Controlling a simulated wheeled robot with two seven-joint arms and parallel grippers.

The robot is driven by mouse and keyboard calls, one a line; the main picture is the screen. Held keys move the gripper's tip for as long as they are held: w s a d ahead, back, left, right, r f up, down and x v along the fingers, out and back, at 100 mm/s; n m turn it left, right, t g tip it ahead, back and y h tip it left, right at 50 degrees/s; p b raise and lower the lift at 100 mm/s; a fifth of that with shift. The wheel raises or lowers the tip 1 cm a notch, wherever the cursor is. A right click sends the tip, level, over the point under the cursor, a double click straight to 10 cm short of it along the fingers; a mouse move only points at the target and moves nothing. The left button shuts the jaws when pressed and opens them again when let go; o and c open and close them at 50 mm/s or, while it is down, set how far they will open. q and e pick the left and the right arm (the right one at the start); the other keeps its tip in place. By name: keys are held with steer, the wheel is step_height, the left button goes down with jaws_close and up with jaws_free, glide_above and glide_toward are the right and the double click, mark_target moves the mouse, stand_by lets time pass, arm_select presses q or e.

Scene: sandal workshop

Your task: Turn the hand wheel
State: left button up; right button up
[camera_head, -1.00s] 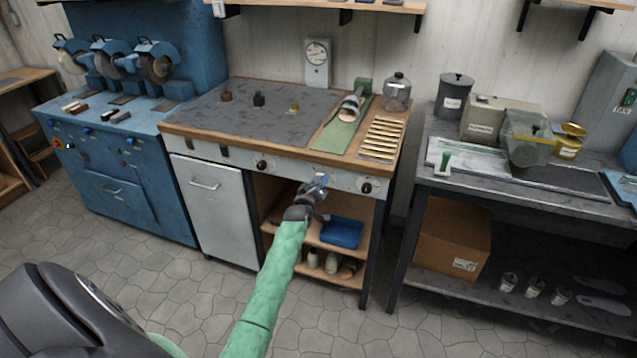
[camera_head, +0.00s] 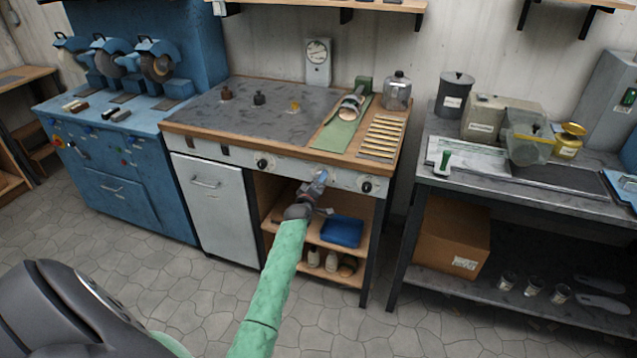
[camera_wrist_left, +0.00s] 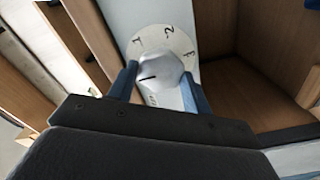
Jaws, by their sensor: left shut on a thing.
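The hand wheel is a pale round knob (camera_wrist_left: 160,76) with a dark pointer line. It sits on a white dial plate (camera_wrist_left: 164,38) marked with numbers. In the left wrist view, the blue fingers of my left gripper (camera_wrist_left: 159,88) stand on either side of the knob and are shut on it. In the head view my left gripper (camera_head: 319,182) is at the bench's front panel, between two black knobs (camera_head: 262,164) (camera_head: 366,187), and hides the hand wheel. My right gripper is not in view.
Below the panel is an open shelf with a blue box (camera_head: 342,231) and bottles. A grey cabinet door (camera_head: 214,215) is to the left. A dark workbench (camera_head: 540,207) stands to the right. The tiled floor (camera_head: 340,330) in front looks clear.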

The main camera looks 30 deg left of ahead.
arm_select(q)
steer(key=shift+f, duration=0.1)
steer(key=o, duration=1)
steer(key=shift+c, duration=0.2)
steer(key=b+v, duration=0.1)
steer(key=v, duration=0.6)
steer(key=shift+s+b, duration=0.4)
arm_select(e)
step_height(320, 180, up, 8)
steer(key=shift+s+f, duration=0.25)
arm_select(q)
steer(key=shift+d, duration=0.1)
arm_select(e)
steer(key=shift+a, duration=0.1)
